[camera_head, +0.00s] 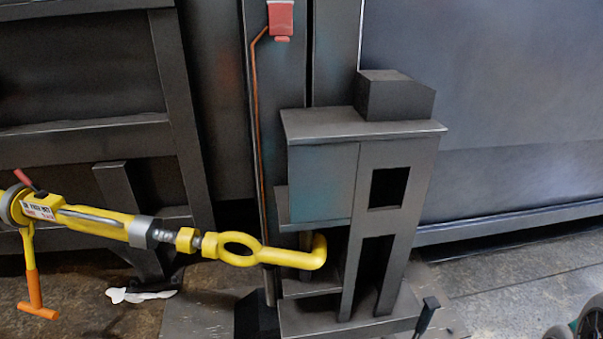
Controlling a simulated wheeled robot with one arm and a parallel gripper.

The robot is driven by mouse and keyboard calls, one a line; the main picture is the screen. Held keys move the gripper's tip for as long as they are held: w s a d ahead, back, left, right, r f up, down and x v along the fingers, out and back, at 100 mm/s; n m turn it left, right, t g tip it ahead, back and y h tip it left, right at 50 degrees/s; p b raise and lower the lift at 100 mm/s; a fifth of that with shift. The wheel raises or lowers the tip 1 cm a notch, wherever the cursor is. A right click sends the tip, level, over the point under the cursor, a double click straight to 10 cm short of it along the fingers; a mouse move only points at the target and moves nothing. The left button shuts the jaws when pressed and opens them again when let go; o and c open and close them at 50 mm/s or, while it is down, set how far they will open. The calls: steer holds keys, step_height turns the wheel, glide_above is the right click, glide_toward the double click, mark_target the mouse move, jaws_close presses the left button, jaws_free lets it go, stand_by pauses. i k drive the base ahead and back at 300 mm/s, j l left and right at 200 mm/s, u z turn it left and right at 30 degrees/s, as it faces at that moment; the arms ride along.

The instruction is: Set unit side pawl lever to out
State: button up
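A yellow ratchet turnbuckle (95,222) lies nearly level across the left and centre. A small red-tipped lever (22,178) sticks up and left from its ratchet body near the left edge; it looks like the pawl lever, but I cannot tell its setting. A white label with red and dark print (38,210) sits beside it. A handle with an orange grip (36,303) hangs below the ratchet body. The yellow hook (305,258) at the right end reaches into the grey steel bracket. The turnbuckle's left end is cut off by the picture edge. My gripper is not in view.
The grey bracket (372,150) stands in the centre, with a dark block on top. Dark steel framing (85,133) rises behind the turnbuckle. A red box (281,18) with an orange cable is above. Bare floor (70,300) shows at lower left.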

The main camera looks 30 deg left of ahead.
mark_target(43, 194)
steer(key=u, duration=1.2)
steer(key=i+j+u, duration=0.15)
steer(key=u, duration=0.25)
steer(key=i+j+u, duration=0.1)
steer(key=i+u, duration=0.25)
steer(key=i+j+u, duration=0.1)
steer(key=u, duration=0.3)
steer(key=i+u, duration=0.2)
steer(key=u, duration=0.15)
